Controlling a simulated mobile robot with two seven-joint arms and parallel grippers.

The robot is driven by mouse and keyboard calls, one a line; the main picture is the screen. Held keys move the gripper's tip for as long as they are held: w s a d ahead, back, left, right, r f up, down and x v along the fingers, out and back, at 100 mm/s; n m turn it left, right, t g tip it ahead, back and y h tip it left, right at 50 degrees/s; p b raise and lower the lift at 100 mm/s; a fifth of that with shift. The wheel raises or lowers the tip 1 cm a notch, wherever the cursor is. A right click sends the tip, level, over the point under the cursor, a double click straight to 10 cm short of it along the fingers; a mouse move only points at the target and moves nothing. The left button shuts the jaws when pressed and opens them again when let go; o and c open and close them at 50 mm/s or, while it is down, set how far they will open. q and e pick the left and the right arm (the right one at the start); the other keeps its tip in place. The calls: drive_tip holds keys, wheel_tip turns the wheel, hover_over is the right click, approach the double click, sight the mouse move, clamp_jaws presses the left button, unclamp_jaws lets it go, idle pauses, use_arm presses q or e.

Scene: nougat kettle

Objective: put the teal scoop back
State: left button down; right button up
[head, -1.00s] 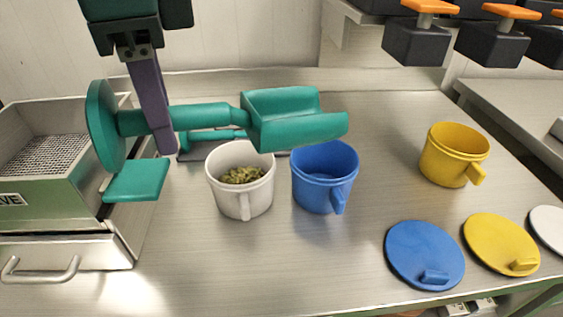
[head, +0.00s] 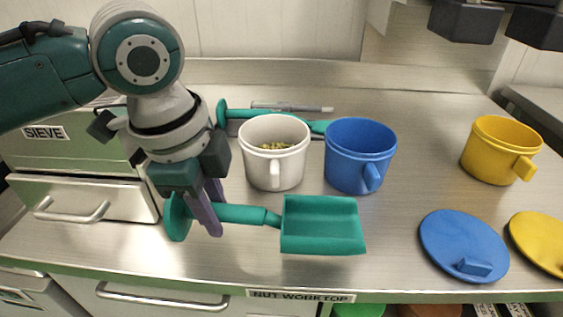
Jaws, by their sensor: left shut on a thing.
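My left gripper (head: 211,212), with purple fingers, is shut on the handle of the teal scoop (head: 323,224). The scoop lies level, its round end disc to the left and its empty pan to the right, in front of the white and blue cups. I cannot tell whether it touches the worktop. A second teal thing (head: 240,115) with a round end and a handle lies behind the white cup, partly hidden, beside a grey bar (head: 290,107).
A white cup (head: 277,172) with greenish bits and a blue cup (head: 355,168) stand mid-worktop. A yellow cup (head: 495,150), a blue lid (head: 462,243) and a yellow lid (head: 545,240) are right. The sieve box (head: 75,165) is left. The front edge (head: 400,296) is close.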

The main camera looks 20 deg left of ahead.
use_arm(q)
wheel_tip(320, 180, down, 5)
drive_tip(key=shift+b, duration=0.5)
drive_tip(key=c, duration=0.6)
unclamp_jaws()
drive_tip(key=shift+c, duration=0.2)
